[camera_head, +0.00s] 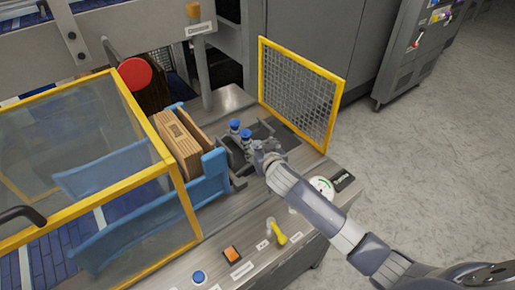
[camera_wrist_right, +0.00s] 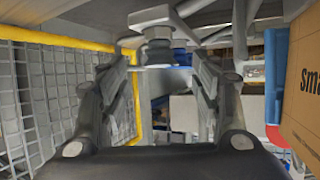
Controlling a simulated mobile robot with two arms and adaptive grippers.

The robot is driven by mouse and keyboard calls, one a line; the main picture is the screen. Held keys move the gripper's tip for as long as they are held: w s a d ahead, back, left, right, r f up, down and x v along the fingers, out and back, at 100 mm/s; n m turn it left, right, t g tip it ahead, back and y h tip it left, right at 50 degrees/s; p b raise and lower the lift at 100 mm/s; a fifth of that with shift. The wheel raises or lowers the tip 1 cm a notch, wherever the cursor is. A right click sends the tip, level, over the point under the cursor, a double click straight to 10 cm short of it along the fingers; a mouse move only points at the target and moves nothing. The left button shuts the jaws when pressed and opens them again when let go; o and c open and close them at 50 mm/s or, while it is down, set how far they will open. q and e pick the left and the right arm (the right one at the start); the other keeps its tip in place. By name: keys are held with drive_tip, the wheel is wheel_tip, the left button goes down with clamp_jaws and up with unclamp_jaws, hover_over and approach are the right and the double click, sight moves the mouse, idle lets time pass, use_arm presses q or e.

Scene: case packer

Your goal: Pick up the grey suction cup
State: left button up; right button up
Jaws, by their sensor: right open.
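My right gripper (camera_head: 262,155) reaches over the machine top to the dark tray of suction cups. It partly hides the grey parts there. Two blue-topped cups (camera_head: 240,129) stand just beyond it, to its upper left. In the right wrist view, a grey cup-like fitting (camera_wrist_right: 158,52) with dark bands shows between the two open fingertips of the gripper (camera_wrist_right: 155,62). It looks like the grey suction cup. Gaps show beside it, and I cannot tell whether a finger touches it. My left gripper is not in view.
A yellow-framed mesh guard (camera_head: 300,92) stands close beyond the tray. Brown cartons (camera_head: 180,143) in a blue holder (camera_head: 213,178) stand to the left. A yellow-framed clear guard (camera_head: 95,170) covers the left. Knobs and buttons, including a yellow handle (camera_head: 278,233), line the front.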

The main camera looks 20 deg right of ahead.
sight(258, 145)
drive_tip(key=x, duration=0.3)
drive_tip(key=shift+w+f, duration=0.1)
drive_tip(key=shift+f, duration=0.1)
drive_tip(key=shift+w+f, duration=0.15)
drive_tip(key=shift+w, duration=0.25)
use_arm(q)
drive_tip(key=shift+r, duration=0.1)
use_arm(e)
drive_tip(key=c, duration=1.1)
